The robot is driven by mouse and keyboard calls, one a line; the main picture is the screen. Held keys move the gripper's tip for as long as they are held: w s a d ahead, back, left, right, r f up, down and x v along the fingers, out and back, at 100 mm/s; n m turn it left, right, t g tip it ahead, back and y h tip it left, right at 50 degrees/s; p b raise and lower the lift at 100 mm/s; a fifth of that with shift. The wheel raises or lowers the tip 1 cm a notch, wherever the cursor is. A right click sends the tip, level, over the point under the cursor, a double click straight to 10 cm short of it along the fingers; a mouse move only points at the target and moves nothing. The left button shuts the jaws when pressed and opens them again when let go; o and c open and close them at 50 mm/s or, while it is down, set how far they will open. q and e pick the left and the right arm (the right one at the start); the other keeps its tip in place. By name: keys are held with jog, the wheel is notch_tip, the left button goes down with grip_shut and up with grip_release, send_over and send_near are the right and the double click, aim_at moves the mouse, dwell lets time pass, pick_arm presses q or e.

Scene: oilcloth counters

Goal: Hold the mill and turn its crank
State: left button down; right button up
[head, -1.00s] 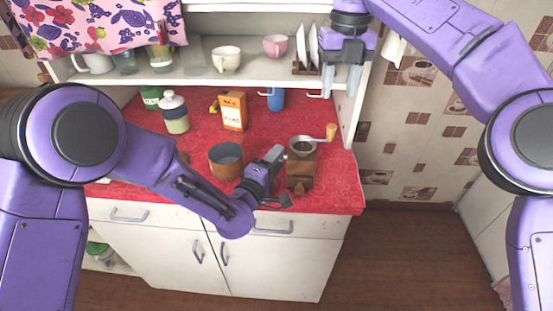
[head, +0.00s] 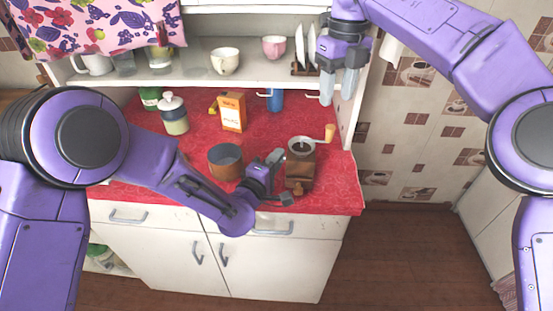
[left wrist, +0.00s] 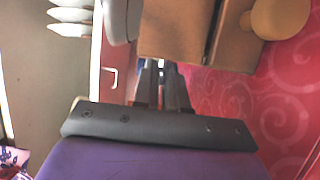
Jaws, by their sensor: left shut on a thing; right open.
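The mill (head: 300,172) stands upright on the red counter near its front right. It has a brown wooden box, a metal bowl on top and a small round drawer knob in front. Its crank ends in an orange-yellow knob (head: 330,132), which points to the right and back. My left gripper (head: 279,179) is shut on the mill's body from the left. The wooden body also shows close up in the left wrist view (left wrist: 175,30), where its hold is partly hidden. My right gripper (head: 338,88) is open and empty, fingers down, above and behind the crank knob.
A brown pot (head: 225,163) stands just left of my left gripper. An orange carton (head: 232,112), a lidded jar (head: 174,115) and a blue mug (head: 275,100) stand behind. A shelf (head: 200,76) with cups and a plate rack (head: 305,66) lies left of my right gripper.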

aim_at(331, 127)
notch_tip(331, 127, down, 9)
jog(key=shift+f, duration=0.15)
dwell(0.4)
jog(key=c, duration=0.7)
